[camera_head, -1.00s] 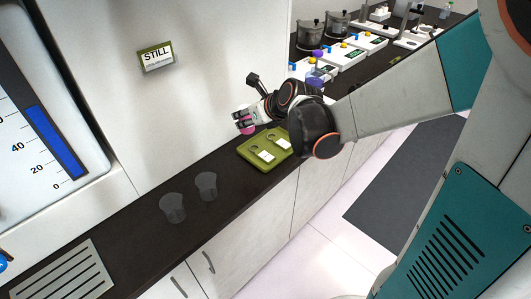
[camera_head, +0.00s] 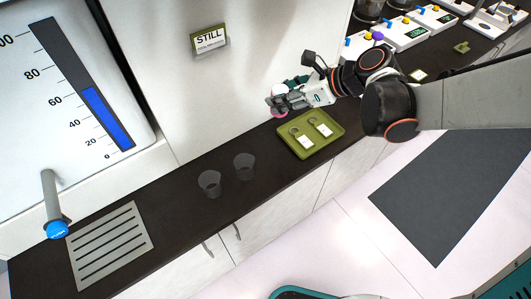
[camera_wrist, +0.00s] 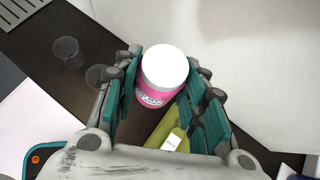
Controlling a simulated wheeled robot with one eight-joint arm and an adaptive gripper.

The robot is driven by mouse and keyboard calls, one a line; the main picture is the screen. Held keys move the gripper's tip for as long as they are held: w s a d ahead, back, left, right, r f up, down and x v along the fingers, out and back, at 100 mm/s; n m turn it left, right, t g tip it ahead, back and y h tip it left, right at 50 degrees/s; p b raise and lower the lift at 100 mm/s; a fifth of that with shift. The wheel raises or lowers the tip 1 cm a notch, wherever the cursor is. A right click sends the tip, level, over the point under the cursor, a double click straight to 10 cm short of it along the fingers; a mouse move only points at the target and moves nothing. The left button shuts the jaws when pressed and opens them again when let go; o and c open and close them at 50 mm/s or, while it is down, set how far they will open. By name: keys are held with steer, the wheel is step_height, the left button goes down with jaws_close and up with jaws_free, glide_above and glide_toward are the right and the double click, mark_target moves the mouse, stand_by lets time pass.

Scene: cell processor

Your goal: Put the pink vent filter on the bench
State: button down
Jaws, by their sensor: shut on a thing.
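The pink vent filter (camera_wrist: 157,80) has a white round top and a pink body with a white label. My gripper (camera_wrist: 160,88) is shut on it, with teal finger pads on both sides in the wrist view. In the head view my gripper (camera_head: 283,100) holds the pink vent filter (camera_head: 279,114) near the wall, by the back left of the green tray; most of it is hidden by the fingers there. The dark bench (camera_head: 180,212) runs along the wall below. Whether the filter touches anything beneath it, I cannot tell.
A green tray (camera_head: 327,138) with two tagged rings lies on the bench. Two clear cups (camera_head: 210,183) (camera_head: 244,166) stand to its left. A drain grate (camera_head: 110,246) and a blue-tipped tap (camera_head: 56,210) are at the far left. Bare bench lies between cups and grate.

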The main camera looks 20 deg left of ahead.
steer(key=shift+s+a+f, duration=0.1)
steer(key=shift+s+a, duration=0.2)
steer(key=shift+a, duration=0.1)
step_height(320, 180, down, 20)
steer(key=b, duration=1.4)
steer(key=shift+r, duration=0.2)
steer(key=shift+f, duration=0.1)
steer(key=c, duration=1)
jaws_free()
steer(key=p+v, duration=0.3)
steer(key=v, duration=0.9)
steer(key=shift+w, duration=0.15)
